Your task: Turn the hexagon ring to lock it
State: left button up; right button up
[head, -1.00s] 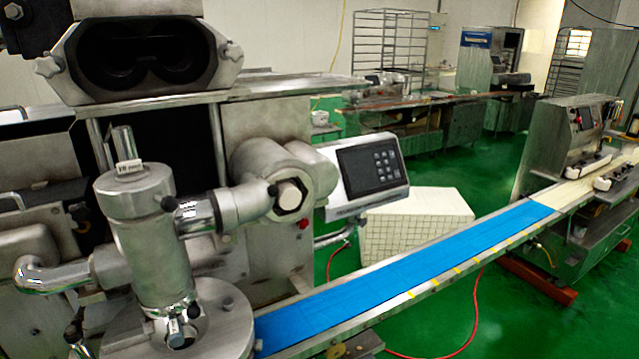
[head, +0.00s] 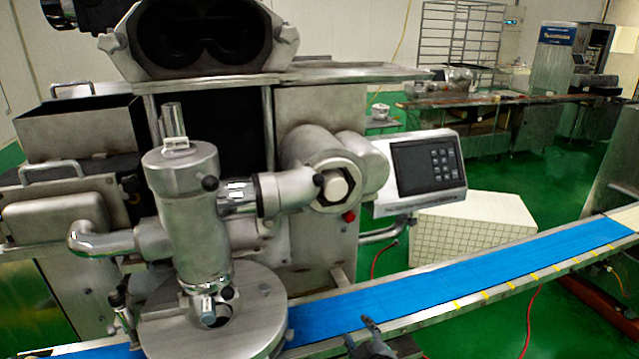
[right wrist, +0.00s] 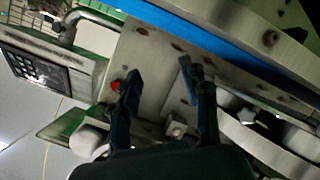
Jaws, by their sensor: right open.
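The hexagon ring (head: 338,188) is a grey metal collar with a round end, on the horizontal pipe of the encrusting machine. It sits in the middle of the head view, left of the control panel. Whether it is locked I cannot tell. My right gripper (head: 360,331) shows at the bottom of the head view, in front of the blue belt's near edge, well below the ring. In the right wrist view, its two dark fingers (right wrist: 159,76) are apart with nothing between them. I cannot make out the ring in the wrist view. My left gripper is out of view.
The control panel (head: 427,166) juts out right of the ring. The upright metal cylinder (head: 186,220) stands left of it. The blue conveyor belt (head: 450,288) runs below, between my right gripper and the machine. A red button (right wrist: 116,86) shows beside the fingers in the wrist view.

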jog(key=w+a+r+n+t+y, duration=0.1)
jog(key=a+r+n+t+y, duration=0.2)
jog(key=r, duration=1.5)
jog(key=n+t, duration=0.1)
jog(key=t, duration=0.2)
send_near(320, 185)
jog(key=p+x, duration=0.2)
jog(key=x, duration=0.9)
jog(key=shift+w+r+p, duration=0.1)
jog(key=shift+r+p, duration=0.05)
jog(key=shift+p, duration=0.2)
grip_shut()
